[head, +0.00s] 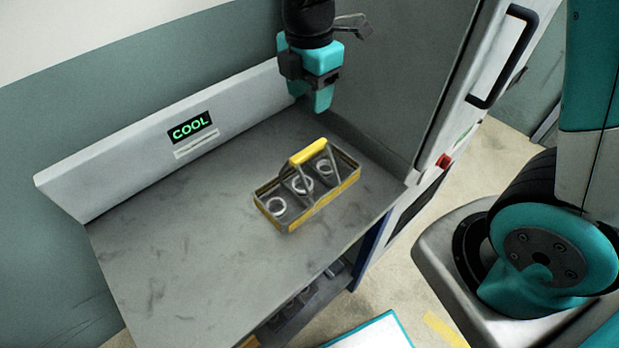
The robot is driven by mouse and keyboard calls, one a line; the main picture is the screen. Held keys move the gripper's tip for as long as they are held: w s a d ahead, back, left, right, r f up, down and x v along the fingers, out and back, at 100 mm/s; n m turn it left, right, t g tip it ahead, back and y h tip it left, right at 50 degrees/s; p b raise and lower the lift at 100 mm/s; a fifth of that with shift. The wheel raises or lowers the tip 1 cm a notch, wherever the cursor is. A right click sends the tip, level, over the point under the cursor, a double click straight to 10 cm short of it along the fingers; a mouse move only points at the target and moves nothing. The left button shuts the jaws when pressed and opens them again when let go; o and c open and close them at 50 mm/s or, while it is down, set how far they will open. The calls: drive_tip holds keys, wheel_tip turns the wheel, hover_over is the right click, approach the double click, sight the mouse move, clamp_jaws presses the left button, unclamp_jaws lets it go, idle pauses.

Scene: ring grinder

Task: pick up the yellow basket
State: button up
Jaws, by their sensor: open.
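The yellow basket (307,190) stands upright on the grey worktop (170,255). It is a dark open tray with yellow lower edges and a yellow bar handle (308,151) across its top. Several metal rings (277,206) lie inside it. My gripper (322,100) points down above the back right part of the worktop, behind the basket and apart from it. Its teal fingers hold nothing that I can see. The fingers overlap in this view, so the gap between them is hard to see.
A low back panel with a lit COOL sign (192,127) runs along the worktop's rear edge. A tall grey machine cabinet (400,80) with a black door handle (503,55) stands close on the right. The worktop's left part is clear.

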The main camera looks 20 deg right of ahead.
drive_tip(key=p, duration=0.2)
hover_over(309, 150)
wheel_tip(309, 150, down, 9)
drive_tip(key=shift+f, duration=0.1)
drive_tip(key=shift+f+p, duration=0.9)
drive_tip(key=shift+f, duration=1.8)
clamp_jaws()
